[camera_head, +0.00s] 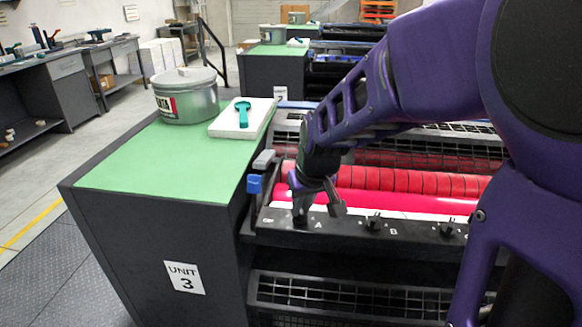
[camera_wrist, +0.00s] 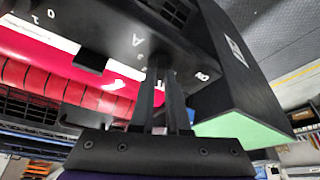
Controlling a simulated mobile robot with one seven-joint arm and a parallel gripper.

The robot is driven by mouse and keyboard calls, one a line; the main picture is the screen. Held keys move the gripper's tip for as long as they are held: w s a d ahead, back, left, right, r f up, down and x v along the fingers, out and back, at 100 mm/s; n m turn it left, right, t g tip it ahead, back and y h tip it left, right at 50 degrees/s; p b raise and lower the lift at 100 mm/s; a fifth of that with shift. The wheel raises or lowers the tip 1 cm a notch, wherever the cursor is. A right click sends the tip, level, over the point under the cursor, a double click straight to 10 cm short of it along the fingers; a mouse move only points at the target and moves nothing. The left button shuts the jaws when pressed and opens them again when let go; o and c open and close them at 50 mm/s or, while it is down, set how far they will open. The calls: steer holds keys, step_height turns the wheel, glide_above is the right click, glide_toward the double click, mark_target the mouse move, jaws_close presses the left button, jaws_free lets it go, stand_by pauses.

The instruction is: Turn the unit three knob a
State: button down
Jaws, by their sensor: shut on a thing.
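The unit three cabinet (camera_head: 150,235) has a green top and a white "UNIT 3" label (camera_head: 185,278). A black panel (camera_head: 343,231) beside it carries small dark knobs. The letter A (camera_head: 318,225) is printed by my gripper (camera_head: 302,214), which reaches down to the panel just left of it. In the wrist view the fingertips (camera_wrist: 160,68) meet the panel beside the letter A. My gripper is shut on knob A, which the fingers mostly hide. Knob B (camera_head: 373,221) stands free to the right, with another knob (camera_head: 447,229) beyond it.
A grey tin (camera_head: 186,100) and a white block (camera_head: 227,122) with a teal tool (camera_head: 242,113) stand on the cabinet top. Red rollers (camera_head: 410,182) lie just behind the panel, and a wire grid (camera_head: 320,292) below it. The floor at left is clear.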

steer(key=n+b, duration=0.1)
steer(key=n, duration=0.1)
steer(key=n+y+b, duration=0.1)
steer(key=n+b, duration=0.1)
steer(key=shift+w+d+f+n+g+y, duration=0.2)
steer(key=shift+n+g+y, duration=0.1)
steer(key=shift+g, duration=0.1)
steer(key=shift+r+n+g+y+b, duration=0.1)
steer(key=shift+n+g+y+b, duration=0.2)
steer(key=shift+n+b, duration=0.6)
steer(key=shift+r+n+g+y+b, duration=0.15)
steer(key=shift+n+g+b, duration=0.25)
steer(key=shift+n, duration=1)
steer(key=c, duration=0.9)
jaws_free()
steer(key=p+v, duration=0.3)
steer(key=v, duration=1.4)
steer(key=shift+d+r, duration=0.15)
steer(key=shift+d, duration=0.05)
steer(key=shift+w, duration=0.1)
